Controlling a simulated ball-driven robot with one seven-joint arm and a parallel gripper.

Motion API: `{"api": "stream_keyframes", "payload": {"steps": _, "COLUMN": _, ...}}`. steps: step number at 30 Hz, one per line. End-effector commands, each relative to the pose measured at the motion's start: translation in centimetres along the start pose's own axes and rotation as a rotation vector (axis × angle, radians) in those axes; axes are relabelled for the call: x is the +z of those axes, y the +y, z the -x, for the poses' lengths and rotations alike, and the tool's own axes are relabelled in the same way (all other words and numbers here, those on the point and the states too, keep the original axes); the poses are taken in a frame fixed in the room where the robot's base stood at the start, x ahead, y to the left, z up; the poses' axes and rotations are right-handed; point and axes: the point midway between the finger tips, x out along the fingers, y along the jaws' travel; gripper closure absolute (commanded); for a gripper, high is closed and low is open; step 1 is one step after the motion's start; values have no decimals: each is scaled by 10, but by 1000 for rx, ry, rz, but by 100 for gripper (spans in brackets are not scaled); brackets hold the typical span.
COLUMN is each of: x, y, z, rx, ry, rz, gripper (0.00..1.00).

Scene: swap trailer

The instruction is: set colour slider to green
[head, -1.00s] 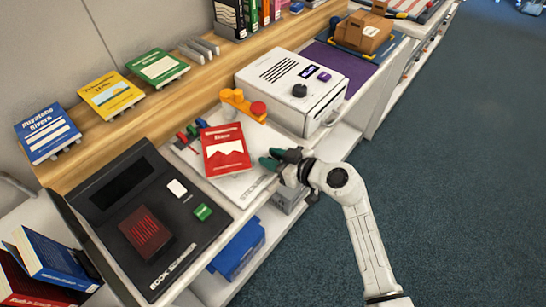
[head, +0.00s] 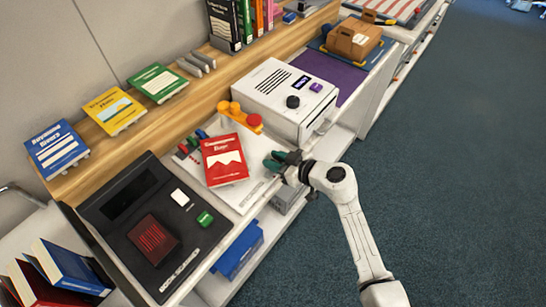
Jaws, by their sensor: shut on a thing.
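My gripper (head: 273,161) has teal fingertips and is low over the right edge of the white board (head: 255,188), just right of the red book (head: 224,160). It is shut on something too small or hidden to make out. A gap shows between the fingertips and the book. Short red, green and blue pieces (head: 189,141) stand left of the book; whether they belong to the colour slider I cannot tell. An orange bar with a red knob (head: 240,116) is behind the book. No part is clearly recognisable as the slider.
A white machine with a dark knob (head: 290,95) stands behind my gripper. A black book scanner (head: 150,225) with a green button is at left. Blue, yellow and green books rest on the wooden ledge (head: 150,110). The carpet (head: 440,170) at right is clear.

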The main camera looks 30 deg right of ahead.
Motion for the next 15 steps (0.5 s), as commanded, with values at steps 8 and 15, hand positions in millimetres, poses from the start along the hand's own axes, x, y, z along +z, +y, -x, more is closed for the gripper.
{"api": "stream_keyframes", "payload": {"steps": 8, "x": 0, "y": 1, "z": 0, "rx": 2, "ry": 3, "rz": 0, "gripper": 100}}
{"api": "stream_keyframes", "payload": {"steps": 15, "x": 0, "y": 1, "z": 0, "rx": 2, "ry": 2, "rz": 0, "gripper": 49}}
